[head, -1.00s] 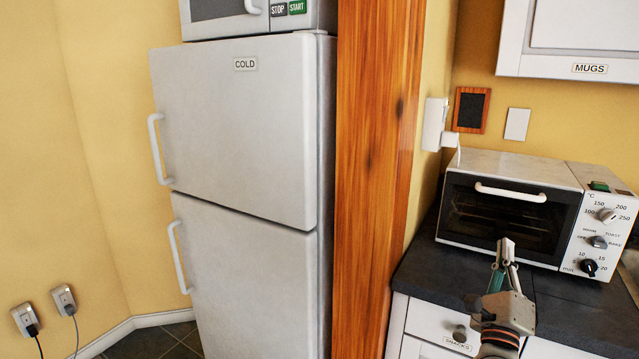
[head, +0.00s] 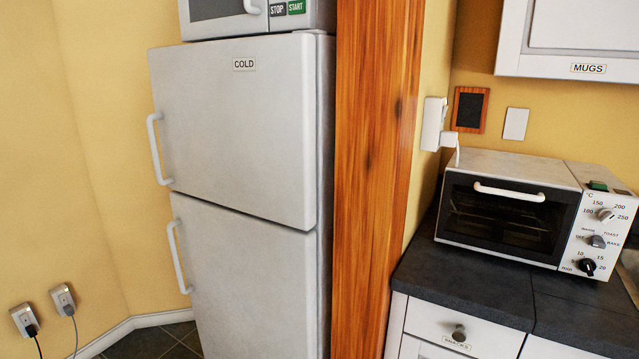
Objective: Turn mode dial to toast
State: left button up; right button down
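The toaster oven (head: 510,212) stands on the dark counter at the right, with its glass door shut. Its control panel on the right side carries three dials in a column. The middle one is the mode dial (head: 597,241), a grey knob with the labels WARM, TOAST, OFF and BAKE around it. Its exact pointing is too small to tell. Above it is the temperature dial (head: 605,215), and below it the black timer dial (head: 586,266). Neither of my grippers is in view.
The dark countertop (head: 470,283) in front of the oven is clear. A white drawer (head: 440,325) marked SNACKS is below it. The mugs cabinet (head: 570,40) hangs above. A wooden post (head: 375,180) and a tall fridge (head: 240,130) stand to the left.

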aim_at(596, 241)
jog(key=z, duration=1.5)
